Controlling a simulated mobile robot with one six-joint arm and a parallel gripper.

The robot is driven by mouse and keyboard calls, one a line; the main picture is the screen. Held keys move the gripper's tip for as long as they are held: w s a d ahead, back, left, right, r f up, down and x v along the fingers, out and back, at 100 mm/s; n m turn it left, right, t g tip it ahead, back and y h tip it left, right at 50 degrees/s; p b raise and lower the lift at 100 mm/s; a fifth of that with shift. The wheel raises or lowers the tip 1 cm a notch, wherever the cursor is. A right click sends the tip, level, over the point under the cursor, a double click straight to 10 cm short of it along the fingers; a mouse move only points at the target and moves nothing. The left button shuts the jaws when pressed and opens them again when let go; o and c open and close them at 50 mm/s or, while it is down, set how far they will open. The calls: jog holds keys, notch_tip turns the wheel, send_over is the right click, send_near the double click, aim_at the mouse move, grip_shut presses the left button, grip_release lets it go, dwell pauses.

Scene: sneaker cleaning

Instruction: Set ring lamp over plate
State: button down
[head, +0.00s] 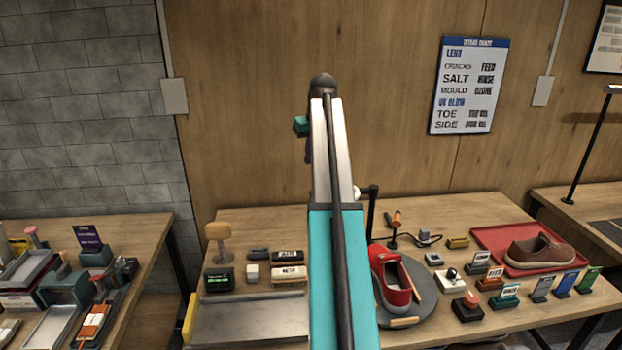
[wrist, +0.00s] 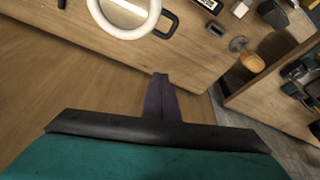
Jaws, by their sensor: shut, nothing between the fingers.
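The ring lamp shows in the wrist view as a white ring (wrist: 125,34), cut by the top edge, with a dark loop-shaped handle (wrist: 172,24) beside it. My gripper (wrist: 161,77) is shut and empty, its narrow dark fingers apart from the ring and below it in the picture. In the head view my arm hides the ring; a black post (head: 372,205) shows just right of the arm, and I cannot tell if it belongs to the lamp. The grey round plate (head: 425,312) lies on the table with a red sneaker (head: 394,285) on it, partly behind my arm.
A red tray (head: 485,237) with a brown shoe (head: 540,250) lies at the right. A side table (head: 140,235) with tools stands further left.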

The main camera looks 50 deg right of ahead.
jog(key=shift+f, duration=0.1)
notch_tip(320, 180, down, 9)
jog(key=p, duration=0.5)
jog(key=shift+s+f, duration=0.2)
jog(key=shift+s, duration=0.2)
dwell(0.3)
